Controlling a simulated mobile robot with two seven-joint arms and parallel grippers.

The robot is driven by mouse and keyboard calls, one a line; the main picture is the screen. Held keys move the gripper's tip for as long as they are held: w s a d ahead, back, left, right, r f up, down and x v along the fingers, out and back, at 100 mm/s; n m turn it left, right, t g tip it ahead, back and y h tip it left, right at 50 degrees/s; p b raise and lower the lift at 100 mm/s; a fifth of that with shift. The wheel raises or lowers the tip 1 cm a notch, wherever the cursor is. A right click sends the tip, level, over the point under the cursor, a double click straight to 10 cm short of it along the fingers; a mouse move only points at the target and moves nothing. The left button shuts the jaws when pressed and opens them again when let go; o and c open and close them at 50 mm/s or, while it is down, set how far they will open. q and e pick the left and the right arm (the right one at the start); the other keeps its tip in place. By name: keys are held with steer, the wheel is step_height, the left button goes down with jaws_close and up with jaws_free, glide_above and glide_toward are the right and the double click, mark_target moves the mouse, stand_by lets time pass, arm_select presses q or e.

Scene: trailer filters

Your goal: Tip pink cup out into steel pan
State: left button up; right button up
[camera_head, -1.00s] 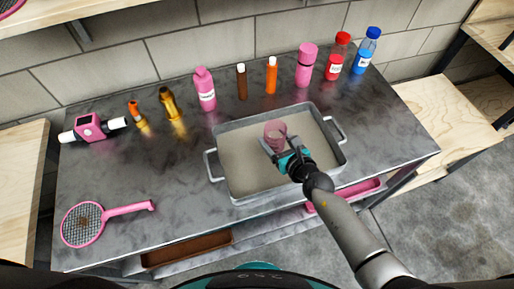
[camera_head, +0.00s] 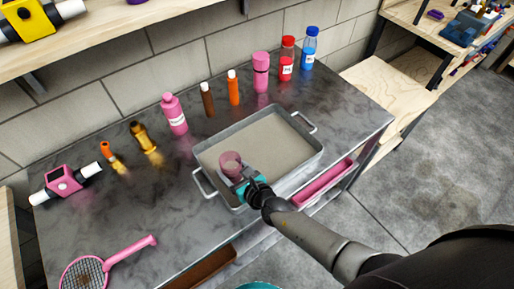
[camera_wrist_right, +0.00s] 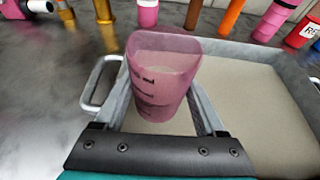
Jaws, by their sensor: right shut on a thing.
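The pink cup (camera_head: 231,163) is translucent and shows measuring marks in the right wrist view (camera_wrist_right: 160,78). My right gripper (camera_head: 243,178) is shut on it, with a finger on each side in the wrist view (camera_wrist_right: 170,112). The cup is held over the near left part of the steel pan (camera_head: 205,157) and looks close to upright, its open rim up. Some pale contents seem to show inside the cup. The pan is a grey rectangular tray with a handle at each end, and a flat beige layer covers its floor. My left gripper is not in view.
A row of bottles stands behind the pan, among them a pink bottle (camera_head: 174,114), a red-capped jar (camera_head: 287,60) and a blue-capped jar (camera_head: 309,48). A pink racket (camera_head: 88,272) lies at the front left.

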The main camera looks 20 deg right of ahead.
steer(key=shift+w+d+f+m+g+y+b, duration=0.35)
steer(key=shift+f+m+b, duration=0.3)
steer(key=shift+b, duration=0.3)
steer(key=shift+w+d+r+m+g, duration=0.15)
steer(key=shift+d+r+m+g, duration=0.1)
steer(key=shift+m, duration=0.1)
steer(key=shift+w+d+m+y+b, duration=0.1)
steer(key=shift+d+m+y+b, duration=0.15)
steer(key=shift+y+b, duration=0.2)
steer(key=m+b, duration=0.1)
steer(key=b, duration=0.1)
steer(key=w+d+m+g+y+b, duration=0.1)
steer(key=b, duration=0.1)
steer(key=shift+w+d+f, duration=0.1)
steer(key=shift+d, duration=0.2)
steer(key=shift+f+m+g+y+b, duration=0.1)
steer(key=shift+m+g+y+b, duration=0.2)
steer(key=shift+g+b, duration=0.1)
steer(key=shift+f+m+y+b, duration=0.35)
steer(key=shift+f+b, duration=0.15)
steer(key=shift+b, duration=0.6)
steer(key=shift+r+m+g+y+b, duration=0.4)
steer(key=shift+r+m+y+b, duration=0.2)
steer(key=shift+r+m, duration=0.1)
steer(key=shift+r+m+y+b, duration=0.55)
steer(key=shift+r+m+b, duration=0.2)
steer(key=shift+m, duration=0.15)
stand_by(0.6)
